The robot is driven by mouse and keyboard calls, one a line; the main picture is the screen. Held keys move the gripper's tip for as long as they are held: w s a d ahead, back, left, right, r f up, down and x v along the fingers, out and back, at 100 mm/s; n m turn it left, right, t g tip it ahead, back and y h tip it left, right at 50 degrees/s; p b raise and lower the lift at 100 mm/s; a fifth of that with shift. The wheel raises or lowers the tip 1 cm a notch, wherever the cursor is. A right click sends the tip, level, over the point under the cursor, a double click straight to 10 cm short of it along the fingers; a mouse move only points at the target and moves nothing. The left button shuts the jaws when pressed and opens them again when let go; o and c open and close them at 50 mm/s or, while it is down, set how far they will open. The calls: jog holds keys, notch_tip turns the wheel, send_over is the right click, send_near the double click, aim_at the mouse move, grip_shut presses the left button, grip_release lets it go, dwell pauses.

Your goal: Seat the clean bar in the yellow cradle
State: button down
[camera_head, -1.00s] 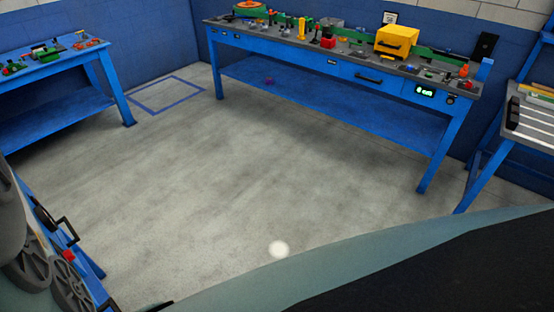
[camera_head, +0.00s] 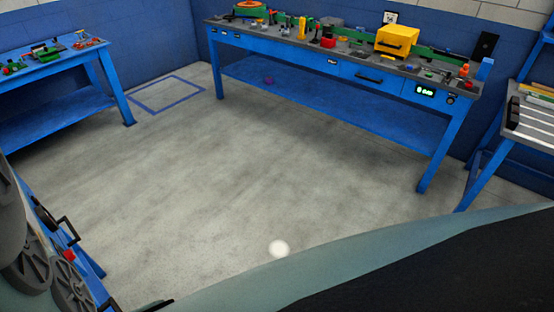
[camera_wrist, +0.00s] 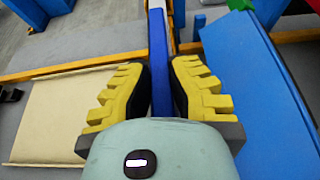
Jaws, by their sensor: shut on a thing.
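In the wrist view, my gripper (camera_wrist: 163,92) has yellow stepped fingers with black pads. It is shut on a long, narrow bar (camera_wrist: 158,45) with a blue face and a pale top edge. The bar runs away from me toward the top of the view; its near end is hidden between the fingers and behind my wrist. I cannot pick out the yellow cradle for certain. My gripper is not in the head view.
In the wrist view, a tan sheet (camera_wrist: 45,115) lies left and a blue panel (camera_wrist: 262,90) right, close to the fingers. In the head view, a blue workbench (camera_head: 300,43) carries a yellow box (camera_head: 397,40) and small parts.

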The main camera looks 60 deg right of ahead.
jog(key=shift+w+d+f, duration=0.1)
jog(key=shift+f, duration=0.25)
dwell(0.6)
jog(key=c, duration=1)
grip_release()
jog(key=v, duration=0.8)
jog(key=shift+f, duration=0.15)
jog(key=shift+d+r, duration=0.35)
jog(key=shift+d, duration=0.25)
jog(key=shift+v, duration=1.35)
